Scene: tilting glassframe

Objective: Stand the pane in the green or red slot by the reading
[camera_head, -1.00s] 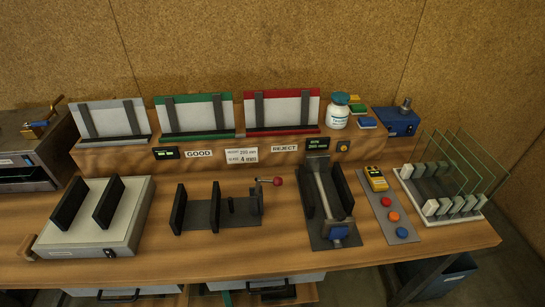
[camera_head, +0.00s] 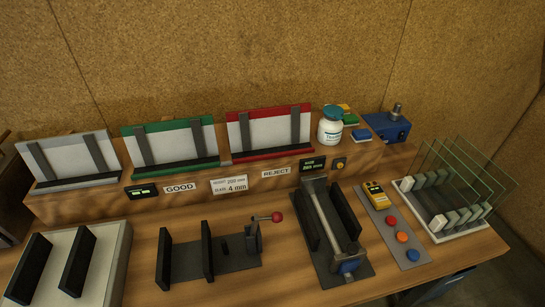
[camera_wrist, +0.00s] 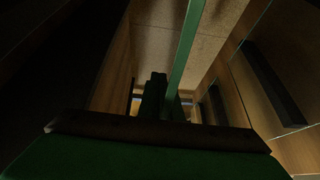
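Several clear panes with green edges stand upright in the white-based rack (camera_head: 440,232) at the right of the bench. The green slot (camera_head: 178,165) and the red slot (camera_head: 272,153) stand on the raised back shelf, and no pane shows in either. A small lit display (camera_head: 142,191) sits beside the GOOD label, and another display (camera_head: 313,164) is by the REJECT label; their digits are too small to read surely. My gripper (camera_wrist: 164,100) shows only in the dark wrist view, near a long green strip (camera_wrist: 187,55). I cannot tell whether the strip is a pane edge or is held.
A grey slot (camera_head: 70,160) stands left of the green one. A clamp fixture (camera_head: 208,262), a sloped gauge (camera_head: 328,235), a button panel (camera_head: 395,225) and a white block (camera_head: 100,262) with black plates fill the bench. A white bottle (camera_head: 330,128) stands near the red slot.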

